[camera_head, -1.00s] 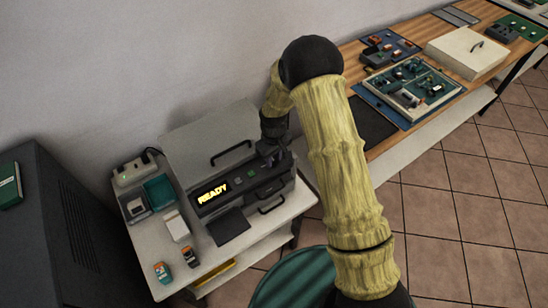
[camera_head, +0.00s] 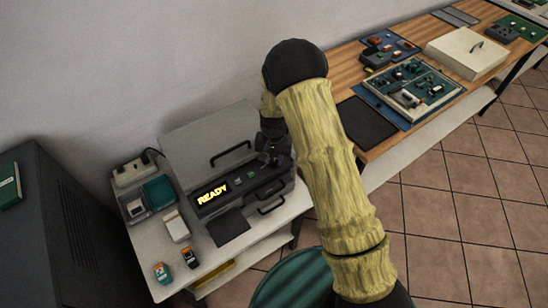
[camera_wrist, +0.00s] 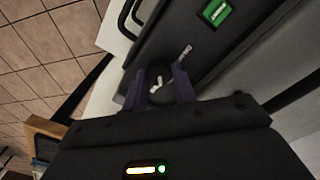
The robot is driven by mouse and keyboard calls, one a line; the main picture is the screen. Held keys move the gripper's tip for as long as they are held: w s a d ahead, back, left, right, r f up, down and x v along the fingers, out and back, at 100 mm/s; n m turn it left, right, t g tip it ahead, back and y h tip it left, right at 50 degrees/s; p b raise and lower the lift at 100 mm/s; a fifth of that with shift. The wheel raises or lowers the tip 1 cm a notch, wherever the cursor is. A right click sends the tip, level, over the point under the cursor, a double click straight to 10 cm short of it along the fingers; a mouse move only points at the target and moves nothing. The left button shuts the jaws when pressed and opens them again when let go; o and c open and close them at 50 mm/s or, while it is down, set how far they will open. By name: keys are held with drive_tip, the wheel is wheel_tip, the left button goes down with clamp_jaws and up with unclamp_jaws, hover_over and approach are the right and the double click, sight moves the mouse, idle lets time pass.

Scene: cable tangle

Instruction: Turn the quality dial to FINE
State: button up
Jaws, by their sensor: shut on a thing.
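The quality dial (camera_wrist: 158,76) is a dark round knob with a white pointer line, on the dark front panel of a grey machine (camera_head: 205,135). In the wrist view my gripper (camera_wrist: 162,90) has its two purple fingers on either side of the dial, closed on it. Small white marks show on the panel beside the dial, too small to read. In the head view my gripper (camera_head: 268,156) is at the right end of the machine's panel and hides the dial. The machine's display (camera_head: 212,194) reads READY.
A green button (camera_wrist: 216,12) sits on the panel near the dial. A handle (camera_head: 231,153) is on the machine's lid. Small boxes and a power strip (camera_head: 135,170) stand left of the machine. A wooden bench (camera_head: 390,140) with trays extends right.

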sight(274, 161)
drive_tip(key=shift+m, duration=0.6)
drive_tip(key=o, duration=1)
wheel_tip(274, 161, up, 18)
drive_tip(key=b, duration=0.1)
drive_tip(key=shift+f, duration=0.25)
